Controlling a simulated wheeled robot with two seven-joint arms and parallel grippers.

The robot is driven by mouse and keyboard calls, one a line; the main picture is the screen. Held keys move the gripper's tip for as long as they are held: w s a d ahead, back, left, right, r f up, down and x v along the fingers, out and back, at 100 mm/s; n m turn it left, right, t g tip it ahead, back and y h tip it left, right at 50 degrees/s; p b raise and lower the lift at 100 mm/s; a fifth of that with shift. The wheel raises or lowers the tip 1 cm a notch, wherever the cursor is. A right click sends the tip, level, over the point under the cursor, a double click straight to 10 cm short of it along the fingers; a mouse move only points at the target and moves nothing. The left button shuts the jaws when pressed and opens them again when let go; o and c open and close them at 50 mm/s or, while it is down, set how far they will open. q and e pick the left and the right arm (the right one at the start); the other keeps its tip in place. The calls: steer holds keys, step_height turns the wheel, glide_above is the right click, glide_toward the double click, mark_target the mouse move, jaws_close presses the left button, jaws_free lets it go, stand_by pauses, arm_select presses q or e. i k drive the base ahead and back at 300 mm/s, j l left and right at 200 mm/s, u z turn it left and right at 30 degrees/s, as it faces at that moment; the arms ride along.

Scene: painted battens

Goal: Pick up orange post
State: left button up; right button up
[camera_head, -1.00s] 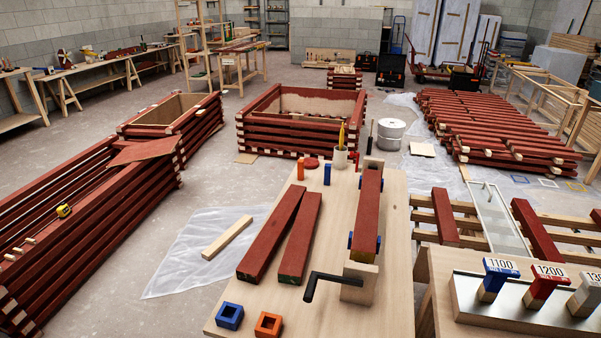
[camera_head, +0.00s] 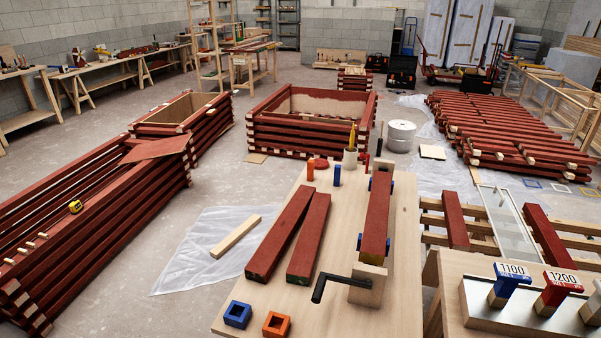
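A small orange post (camera_head: 310,170) stands upright near the far left edge of the wooden workbench (camera_head: 345,310). A blue post (camera_head: 337,176) stands to its right, a little nearer. An orange square socket block (camera_head: 276,325) and a blue square socket block (camera_head: 237,314) sit at the near left corner of the bench. Neither of my grippers is in view.
Two red battens (camera_head: 308,238) lie on the bench between posts and sockets. Another red batten (camera_head: 377,215) sits in a wooden vise with a black crank (camera_head: 330,281). A pencil cup (camera_head: 350,160) stands behind the blue post. Stamps (camera_head: 512,280) stand at the right.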

mark_target(311, 163)
steer(key=i+j+u, duration=0.1)
steer(key=j+u, duration=0.25)
steer(key=i+j+u, duration=0.1)
steer(key=j+u, duration=0.25)
steer(key=i+j+u, duration=0.2)
steer(key=j+u, duration=0.2)
steer(key=i+j+u, duration=0.55)
steer(key=i+u, duration=0.2)
steer(key=i+z, duration=0.35)
steer(key=i+j+z, duration=0.15)
steer(key=i+z, duration=0.35)
steer(key=z, duration=0.3)
steer(key=i+z, duration=0.1)
steer(key=z, duration=0.35)
steer(key=i+z, duration=0.1)
steer(key=z, duration=0.3)
steer(key=j+z, duration=0.15)
steer(key=z, duration=0.25)
steer(key=i+j+z, duration=0.1)
steer(key=z, duration=0.35)
